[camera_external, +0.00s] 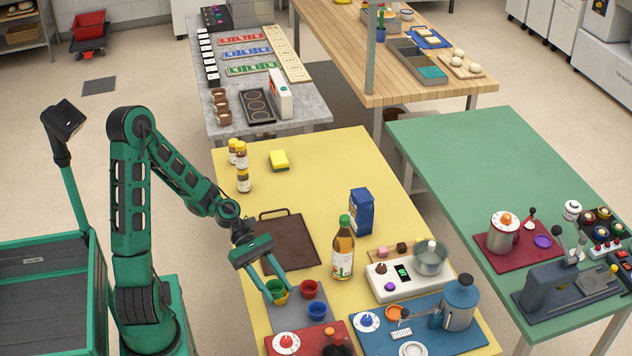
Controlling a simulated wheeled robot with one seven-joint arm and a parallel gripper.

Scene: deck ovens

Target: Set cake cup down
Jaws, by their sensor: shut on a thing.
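My gripper (277,287) points down over the front left part of the yellow table (340,190). Its fingers are shut on a small green cup (273,287). A yellow cup (281,299) shows right below and beside the green one. I cannot tell whether the green cup sits in it, touches it or hangs just above it. A red cup (309,288) stands to the right of the gripper. A blue cup (317,311) stands in front of the red one. The fingers hide part of the green cup.
A brown board (285,240) lies behind the cups. A bottle (343,250), a blue carton (361,212) and a white scale with a metal pot (430,260) stand to the right. A red mat (310,338) and a blue mat (420,330) fill the front. The table's middle is clear.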

